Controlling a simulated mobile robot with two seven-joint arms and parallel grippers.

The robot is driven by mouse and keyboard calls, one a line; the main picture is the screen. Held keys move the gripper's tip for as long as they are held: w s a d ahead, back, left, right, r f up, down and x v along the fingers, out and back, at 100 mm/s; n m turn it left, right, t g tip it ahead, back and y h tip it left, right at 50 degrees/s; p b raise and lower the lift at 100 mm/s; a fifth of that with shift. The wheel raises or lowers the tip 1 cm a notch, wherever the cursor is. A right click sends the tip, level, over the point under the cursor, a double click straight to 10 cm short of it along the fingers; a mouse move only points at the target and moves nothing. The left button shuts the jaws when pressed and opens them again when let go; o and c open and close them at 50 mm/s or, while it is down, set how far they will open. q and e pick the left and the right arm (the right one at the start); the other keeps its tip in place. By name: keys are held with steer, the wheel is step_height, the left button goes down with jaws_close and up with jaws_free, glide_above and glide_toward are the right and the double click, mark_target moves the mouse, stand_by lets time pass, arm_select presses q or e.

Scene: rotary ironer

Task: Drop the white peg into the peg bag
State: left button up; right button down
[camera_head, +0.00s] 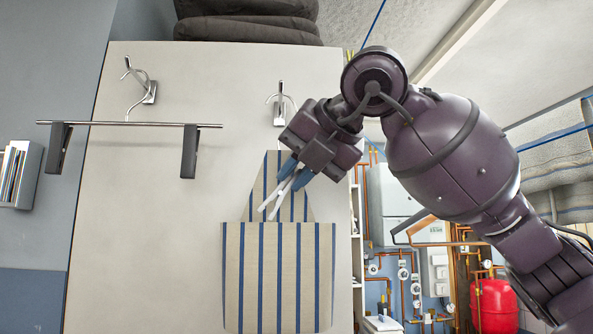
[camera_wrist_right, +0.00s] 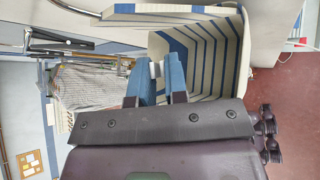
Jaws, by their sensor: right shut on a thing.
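The peg bag (camera_head: 310,290) is beige with blue stripes and hangs from the right-hand metal hook (camera_head: 281,98) on a pale panel. My right gripper (camera_head: 295,176) is in front of the bag's upper part, its blue fingers shut on the white peg (camera_head: 271,202). The peg's two prongs point down and left, over the bag's opening in the head view. In the right wrist view, the bag (camera_wrist_right: 237,60) stands open beyond the fingertips (camera_wrist_right: 157,78), and a small part of the white peg (camera_wrist_right: 155,69) shows between them. I cannot tell the peg's exact depth relative to the rim. My left gripper is not in view.
A trouser hanger (camera_head: 130,124) with two dark clips hangs from the left hook (camera_head: 147,92). Dark folded cushions (camera_head: 247,20) lie on top of the panel. Copper pipes and a red tank (camera_head: 494,304) are behind my right arm.

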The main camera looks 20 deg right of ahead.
stand_by(0.3)
steer(key=c, duration=0.6)
jaws_free()
steer(key=shift+s, duration=0.15)
stand_by(0.3)
steer(key=s, duration=0.2)
steer(key=s+d+r, duration=0.1)
steer(key=s, duration=0.2)
steer(key=s+d, duration=0.1)
steer(key=s, duration=0.1)
steer(key=shift+s+d+r+b, duration=0.15)
steer(key=shift+d+r+b, duration=0.1)
steer(key=shift+r+b, duration=0.1)
stand_by(0.7)
stand_by(0.4)
